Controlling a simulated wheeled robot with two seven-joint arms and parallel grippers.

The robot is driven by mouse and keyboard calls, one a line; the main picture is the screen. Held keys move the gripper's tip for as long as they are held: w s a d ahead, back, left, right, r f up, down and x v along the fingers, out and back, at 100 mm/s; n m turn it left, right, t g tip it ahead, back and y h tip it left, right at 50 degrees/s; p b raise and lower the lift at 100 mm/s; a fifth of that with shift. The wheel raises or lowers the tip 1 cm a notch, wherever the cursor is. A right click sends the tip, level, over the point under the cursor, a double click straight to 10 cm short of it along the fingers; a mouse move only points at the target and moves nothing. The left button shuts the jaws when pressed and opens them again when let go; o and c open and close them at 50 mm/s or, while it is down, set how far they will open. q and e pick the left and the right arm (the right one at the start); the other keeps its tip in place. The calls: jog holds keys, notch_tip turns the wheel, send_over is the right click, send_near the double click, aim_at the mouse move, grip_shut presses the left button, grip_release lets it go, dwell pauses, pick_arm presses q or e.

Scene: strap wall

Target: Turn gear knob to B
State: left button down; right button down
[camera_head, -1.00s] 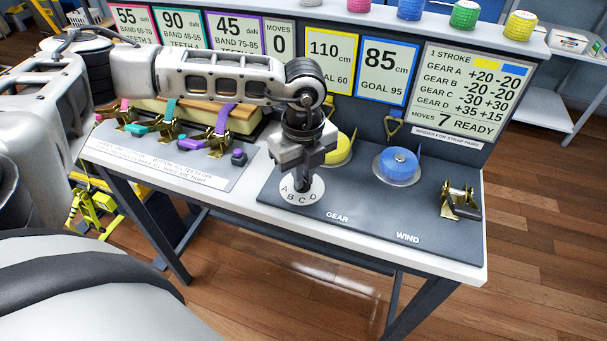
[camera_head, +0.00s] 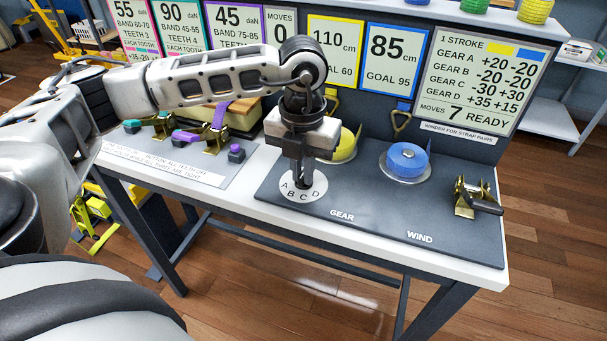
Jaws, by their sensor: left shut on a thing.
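The gear dial (camera_head: 304,191) is a white disc lettered A, B, C and D, set in the dark panel above the word GEAR. My left gripper (camera_head: 299,180) points straight down over the dial and is shut on the gear knob. The knob itself is hidden by the fingers, so I cannot tell which letter it points to. My right gripper is not in view.
A yellow strap spool (camera_head: 345,146) and a blue strap spool (camera_head: 407,160) stand behind the dial. A brass ratchet (camera_head: 475,198) is at the panel's right. Small ratchets (camera_head: 213,138) with straps are at the left. The sign (camera_head: 481,83) reads MOVES 7 READY.

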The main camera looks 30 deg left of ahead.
aim_at(302, 174)
pick_arm(q)
jog(key=shift+m+b, duration=0.85)
jog(key=shift+m, duration=0.85)
jog(key=shift+a, duration=0.1)
jog(key=c, duration=1.5)
grip_release()
jog(key=shift+r, duration=0.1)
notch_tip(302, 174, up, 16)
jog(key=p, duration=0.1)
jog(key=shift+p, duration=0.3)
